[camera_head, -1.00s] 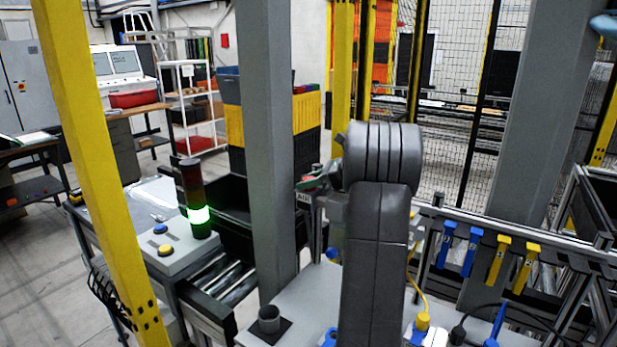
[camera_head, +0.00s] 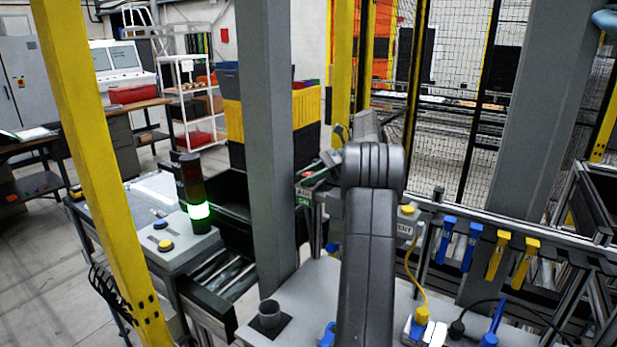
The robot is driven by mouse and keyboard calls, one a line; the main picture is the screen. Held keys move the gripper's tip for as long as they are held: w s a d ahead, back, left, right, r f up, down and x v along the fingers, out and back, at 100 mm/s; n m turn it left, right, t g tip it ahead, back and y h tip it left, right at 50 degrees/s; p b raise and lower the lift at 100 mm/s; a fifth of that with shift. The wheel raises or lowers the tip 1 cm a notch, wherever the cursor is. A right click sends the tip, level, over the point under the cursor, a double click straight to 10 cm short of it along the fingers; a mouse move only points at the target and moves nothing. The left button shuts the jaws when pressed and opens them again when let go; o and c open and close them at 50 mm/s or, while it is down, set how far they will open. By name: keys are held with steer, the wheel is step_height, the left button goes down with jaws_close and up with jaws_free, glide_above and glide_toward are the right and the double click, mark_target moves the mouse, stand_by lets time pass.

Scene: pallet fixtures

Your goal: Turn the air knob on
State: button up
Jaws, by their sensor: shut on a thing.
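The air knob (camera_head: 313,173), small with red and green parts, sits on top of a post just right of the wide grey column. A small sign starting with "AI" (camera_head: 303,191) is below it, with green on its lower part. My gripper (camera_head: 330,161) is at the knob, partly hidden behind my arm's elbow, and is shut on it. The fingertips are too small to make out clearly. My arm rises from the bottom middle and bends away at the elbow.
The wide grey column (camera_head: 265,150) stands close left of the knob. A yellow button (camera_head: 407,210) on a labelled box is right of my arm. Blue and yellow hooks (camera_head: 471,246) hang on the rail. The stack light (camera_head: 198,210) glows green.

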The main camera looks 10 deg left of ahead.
steer(key=o, duration=1)
steer(key=shift+m+t, duration=0.3)
steer(key=shift+t, duration=0.1)
